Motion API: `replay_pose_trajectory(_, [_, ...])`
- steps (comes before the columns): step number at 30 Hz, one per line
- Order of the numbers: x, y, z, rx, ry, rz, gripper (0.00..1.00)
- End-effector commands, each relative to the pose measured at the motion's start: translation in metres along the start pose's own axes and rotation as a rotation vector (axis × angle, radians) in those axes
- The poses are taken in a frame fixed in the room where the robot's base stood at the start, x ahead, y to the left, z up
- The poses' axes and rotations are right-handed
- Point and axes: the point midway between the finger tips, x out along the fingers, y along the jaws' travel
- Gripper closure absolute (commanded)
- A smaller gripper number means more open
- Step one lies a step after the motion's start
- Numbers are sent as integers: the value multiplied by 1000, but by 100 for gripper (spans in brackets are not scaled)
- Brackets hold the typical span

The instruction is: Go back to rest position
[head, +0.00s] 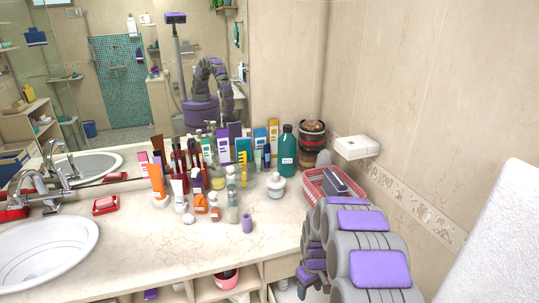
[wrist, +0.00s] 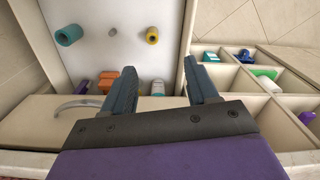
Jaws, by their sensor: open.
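My gripper (wrist: 163,88) is open in the wrist view, with two dark blue-grey fingers spread apart and nothing between them. It points at a white-backed compartment that holds a teal roll (wrist: 69,34), a yellow-rimmed roll (wrist: 152,35) and orange items. In the head view my purple and grey arm stands at the lower right, beside the counter's front edge. My gripper is small or hidden there, at the arm's lower left.
The marble counter (head: 130,235) carries a sink (head: 45,250), a red soap dish (head: 105,205), clustered bottles, a teal bottle (head: 288,150) and a red-and-white basket (head: 315,190). Open shelf compartments (wrist: 285,95) lie under it. The counter's front middle is clear. A white towel (head: 505,240) hangs right.

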Motion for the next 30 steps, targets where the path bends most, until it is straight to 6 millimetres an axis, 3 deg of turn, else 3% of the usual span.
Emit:
replay_pose_trajectory(1, [-20,-5,6,17,3,0,42])
replay_pose_trajectory(3, [-42,-12,17,41,-2,-5,42])
replay_pose_trajectory(15, [-150,-63,98,182,-37,-23,42])
replay_pose_trajectory(22, [-196,-96,156,268,-60,-25,42])
replay_pose_trajectory(30, [-231,-138,230,374,-92,-27,42])
